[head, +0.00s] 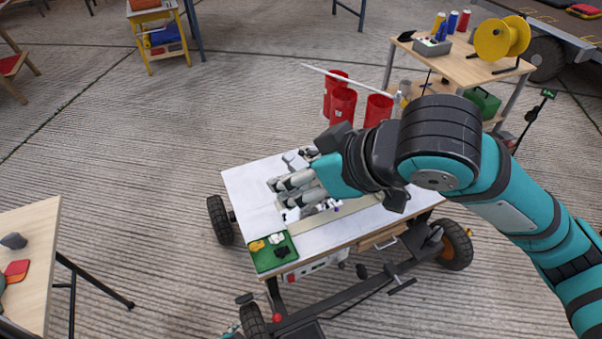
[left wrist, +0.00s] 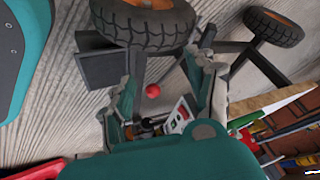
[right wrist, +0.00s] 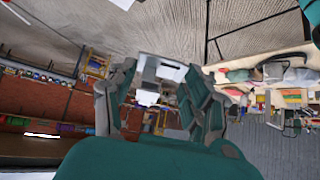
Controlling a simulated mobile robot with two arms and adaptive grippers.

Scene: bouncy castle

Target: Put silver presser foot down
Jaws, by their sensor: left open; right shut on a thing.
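In the head view my right gripper (head: 284,191) reaches in from the right, low over the white top of a wheeled table. Its grey fingers are around a small pale thing (right wrist: 148,98) seen between them in the right wrist view; I cannot make out its shape. A silver presser foot cannot be told apart for certain: the gripper and arm hide much of the table top there. Small white and dark parts (head: 325,206) lie beside the fingers. My left gripper (left wrist: 164,62) is open and empty in the left wrist view, low by the table's wheels.
The white table (head: 245,185) has a green tray (head: 265,260) of small yellow, white and black pieces at its near left corner. A red ball knob (head: 277,318) is on its frame. Red bins (head: 342,106) and a wooden workbench (head: 455,66) stand behind.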

